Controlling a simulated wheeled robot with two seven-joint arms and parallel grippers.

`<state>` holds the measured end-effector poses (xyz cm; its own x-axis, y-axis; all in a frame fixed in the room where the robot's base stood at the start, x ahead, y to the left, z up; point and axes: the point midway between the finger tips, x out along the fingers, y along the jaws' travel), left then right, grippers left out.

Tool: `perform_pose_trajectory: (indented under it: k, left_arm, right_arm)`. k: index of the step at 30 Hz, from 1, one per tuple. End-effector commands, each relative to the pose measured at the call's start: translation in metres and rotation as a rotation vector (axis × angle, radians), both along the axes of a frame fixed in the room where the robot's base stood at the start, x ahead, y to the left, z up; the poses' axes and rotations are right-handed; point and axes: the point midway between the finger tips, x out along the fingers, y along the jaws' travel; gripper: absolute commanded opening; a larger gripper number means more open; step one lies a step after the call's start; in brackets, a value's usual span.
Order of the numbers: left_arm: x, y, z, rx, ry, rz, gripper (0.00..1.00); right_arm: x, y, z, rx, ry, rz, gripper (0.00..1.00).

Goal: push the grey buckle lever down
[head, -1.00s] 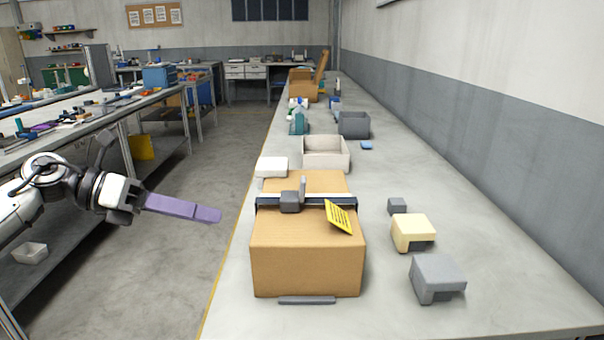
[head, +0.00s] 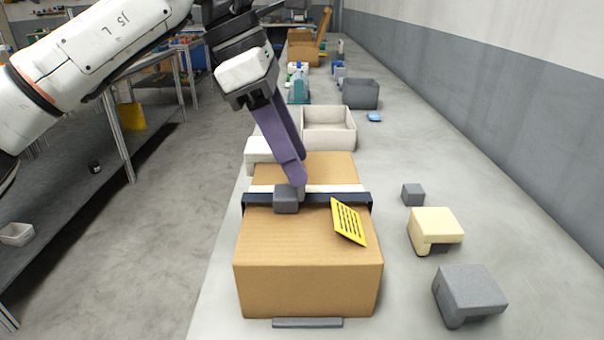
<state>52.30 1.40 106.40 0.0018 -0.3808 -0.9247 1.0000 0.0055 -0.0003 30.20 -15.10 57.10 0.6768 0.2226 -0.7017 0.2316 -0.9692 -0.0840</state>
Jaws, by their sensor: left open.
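The grey buckle (head: 286,201) sits on a dark strap (head: 325,198) that runs across the top of a cardboard box (head: 309,272). My left gripper (head: 297,178) reaches down from the upper left. Its long purple fingers are open with a narrow gap, and their tips are at the buckle's upper right edge. They cover most of the place where the lever stands, so I cannot tell the lever's angle or whether the tips touch it. A yellow tag (head: 348,222) hangs by the strap to the right. My right gripper is out of view.
A white block (head: 259,150) and a pale open bin (head: 330,129) stand behind the box. A small grey cube (head: 413,194), a cream block (head: 435,228) and a grey block (head: 469,292) lie to the right. A grey bar (head: 307,322) lies in front.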

Motion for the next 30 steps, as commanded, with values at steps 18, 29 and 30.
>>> perform_pose_trajectory:
  k: [18, 29, 30]
  left_arm:
    - [0.000, -0.014, -0.033, -0.002, 0.000, 0.000, 0.42]
    - [0.000, -0.015, -0.031, 0.006, 0.001, -0.001, 0.02]
    - [0.000, -0.015, -0.030, 0.015, 0.002, -0.002, 0.02]
  right_arm:
    - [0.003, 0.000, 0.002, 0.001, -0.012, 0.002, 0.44]
    - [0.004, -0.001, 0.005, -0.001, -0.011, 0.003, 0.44]
    - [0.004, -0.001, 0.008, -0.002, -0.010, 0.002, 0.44]
